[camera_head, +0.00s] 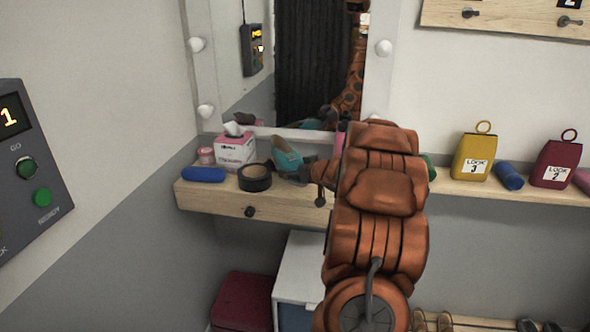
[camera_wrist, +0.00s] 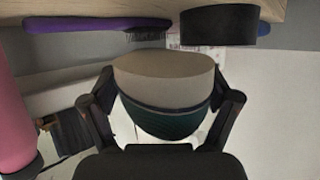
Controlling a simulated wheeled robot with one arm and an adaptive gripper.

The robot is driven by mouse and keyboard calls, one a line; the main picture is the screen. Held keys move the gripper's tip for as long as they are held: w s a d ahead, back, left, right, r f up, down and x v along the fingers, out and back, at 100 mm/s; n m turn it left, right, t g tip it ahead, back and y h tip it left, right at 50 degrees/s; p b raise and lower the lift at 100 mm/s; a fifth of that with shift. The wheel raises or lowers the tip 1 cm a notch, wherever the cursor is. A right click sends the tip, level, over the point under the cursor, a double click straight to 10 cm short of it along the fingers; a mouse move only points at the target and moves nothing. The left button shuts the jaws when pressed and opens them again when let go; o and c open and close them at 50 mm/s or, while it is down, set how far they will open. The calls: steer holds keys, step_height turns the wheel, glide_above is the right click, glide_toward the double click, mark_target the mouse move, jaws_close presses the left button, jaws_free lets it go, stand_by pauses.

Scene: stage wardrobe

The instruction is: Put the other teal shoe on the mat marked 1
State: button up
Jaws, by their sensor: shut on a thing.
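A teal shoe (camera_head: 287,157) is at the left part of the wall shelf in the head view, behind the black tape roll. In the wrist view the shoe (camera_wrist: 165,122) shows a beige-grey face and a dark teal side. My gripper (camera_wrist: 163,82) is shut on it, with one finger on each side. In the head view my gripper (camera_head: 308,173) is small and partly hidden by my arm. I cannot tell whether the shoe touches the shelf. No mat marked 1 is in view.
A mirror stands behind. A white cabinet (camera_head: 300,268) and several shoes (camera_head: 445,321) are below.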

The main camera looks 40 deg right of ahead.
steer(key=shift+f, duration=0.2)
steer(key=o, duration=1.1)
steer(key=shift+r, duration=0.1)
steer(key=shift+s+r, duration=0.15)
steer(key=shift+r, duration=0.45)
steer(key=v, duration=1.1)
steer(key=shift+s, duration=0.3)
steer(key=shift+r, duration=0.15)
